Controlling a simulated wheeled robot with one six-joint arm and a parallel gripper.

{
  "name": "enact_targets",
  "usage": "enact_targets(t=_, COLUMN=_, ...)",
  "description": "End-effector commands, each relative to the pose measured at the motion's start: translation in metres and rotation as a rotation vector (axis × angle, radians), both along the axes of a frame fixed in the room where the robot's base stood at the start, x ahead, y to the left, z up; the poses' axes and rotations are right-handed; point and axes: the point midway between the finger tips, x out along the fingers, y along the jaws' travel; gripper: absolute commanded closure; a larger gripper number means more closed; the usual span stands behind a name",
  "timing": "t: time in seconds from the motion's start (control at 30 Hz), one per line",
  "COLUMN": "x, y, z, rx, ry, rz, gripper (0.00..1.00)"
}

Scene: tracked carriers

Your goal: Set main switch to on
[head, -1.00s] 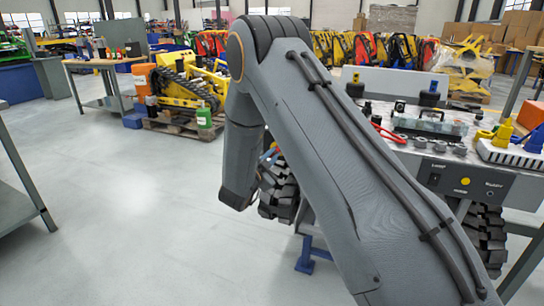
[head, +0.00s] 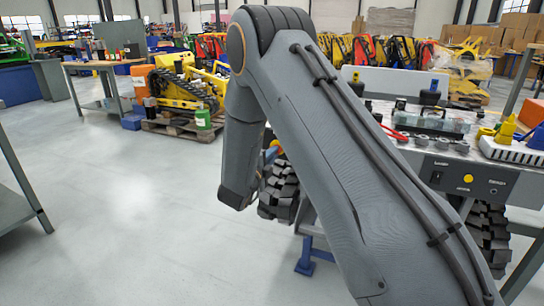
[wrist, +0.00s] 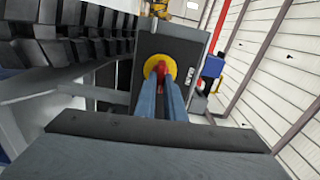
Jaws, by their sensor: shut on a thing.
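The main switch (wrist: 161,68) shows in the wrist view as a red handle on a round yellow plate. It sits on a dark grey panel (wrist: 187,47) beside a black track. My gripper (wrist: 161,85) has two blue fingers that reach up to the red handle and are shut on it, one on each side. The fingers partly cover the lower part of the handle and plate. I cannot read any on or off marking.
In the head view, a control panel (head: 448,176) with a yellow button stands at the right, below a tray of tools and parts. A black track (head: 278,192) is just behind my arm. A grey bench (head: 18,180) stands at the left. The floor (head: 120,220) between is clear.

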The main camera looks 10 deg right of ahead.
Motion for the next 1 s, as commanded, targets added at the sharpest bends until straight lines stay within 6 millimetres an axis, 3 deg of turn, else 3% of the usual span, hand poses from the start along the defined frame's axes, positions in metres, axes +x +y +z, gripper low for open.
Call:
enact_targets(t=0.63, x=0.0002, y=0.0007, z=-0.0003, rx=0.044, ry=-0.03, rz=0.002, gripper=1.0)
enact_targets(t=0.67, x=0.0003, y=0.0006, z=-0.0003, rx=0.044, ry=-0.03, rz=0.002, gripper=0.89)
enact_targets(t=0.77, x=0.0003, y=0.0005, z=-0.0003, rx=0.043, ry=-0.03, rz=0.001, gripper=0.72)
enact_targets(t=1.0, x=0.0, y=0.0001, z=-0.0003, rx=0.042, ry=-0.031, rz=0.0, gripper=0.72)
